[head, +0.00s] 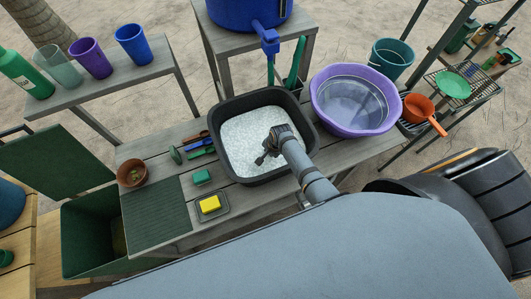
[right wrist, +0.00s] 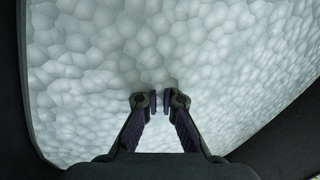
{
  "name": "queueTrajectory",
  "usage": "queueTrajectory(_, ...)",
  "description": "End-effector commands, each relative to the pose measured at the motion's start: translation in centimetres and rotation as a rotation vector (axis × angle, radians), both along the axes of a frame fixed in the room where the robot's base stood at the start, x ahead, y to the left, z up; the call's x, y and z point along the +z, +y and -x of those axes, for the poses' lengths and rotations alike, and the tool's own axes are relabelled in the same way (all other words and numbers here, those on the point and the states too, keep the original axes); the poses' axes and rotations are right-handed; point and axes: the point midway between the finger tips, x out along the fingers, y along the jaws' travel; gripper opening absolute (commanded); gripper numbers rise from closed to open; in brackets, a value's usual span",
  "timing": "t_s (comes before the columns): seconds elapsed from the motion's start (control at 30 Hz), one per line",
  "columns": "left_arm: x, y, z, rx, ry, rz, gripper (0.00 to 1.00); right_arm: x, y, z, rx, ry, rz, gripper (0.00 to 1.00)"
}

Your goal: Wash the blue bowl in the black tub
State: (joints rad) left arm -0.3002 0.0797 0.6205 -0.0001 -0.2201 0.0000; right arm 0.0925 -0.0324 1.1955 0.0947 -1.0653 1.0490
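The black tub (head: 232,171) stands on the grey slatted table and is full of white foam (head: 246,135). My right gripper (head: 263,160) is over or in the foam near the tub's right side. In the right wrist view its fingertips (right wrist: 160,101) are close together with a narrow gap. I see nothing between them, and cannot tell whether they hold something under the foam. No blue bowl is recognizable on the table; anything under the foam is hidden. My left gripper is not in view.
A purple basin (head: 385,124) of clear water stands right of the tub. Left of it are a brown bowl (head: 131,174), brushes (head: 201,144), a green sponge (head: 202,177) and a yellow sponge (head: 210,203). A blue tank (head: 232,14) with a tap stands behind.

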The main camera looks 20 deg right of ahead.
Motion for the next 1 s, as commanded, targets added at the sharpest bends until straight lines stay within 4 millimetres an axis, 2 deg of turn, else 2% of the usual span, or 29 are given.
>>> queueTrajectory(0.33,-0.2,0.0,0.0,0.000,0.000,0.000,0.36,0.0,2.5,-0.8,-0.001,-0.001,-0.002,0.00)
queueTrajectory(0.47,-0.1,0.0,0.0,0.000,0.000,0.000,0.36,0.1,2.4,-0.8,0.000,-0.001,0.000,0.00)
queueTrajectory(0.67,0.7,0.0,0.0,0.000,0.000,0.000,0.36,0.2,1.2,-0.4,0.001,0.000,0.002,0.00)
queueTrajectory(0.87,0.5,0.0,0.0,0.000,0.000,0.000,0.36,0.0,1.2,-0.4,0.000,-0.001,0.000,0.00)
queueTrajectory(1.0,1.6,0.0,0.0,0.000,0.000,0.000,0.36,1.1,1.2,-0.4,0.000,-0.002,-0.001,0.00)
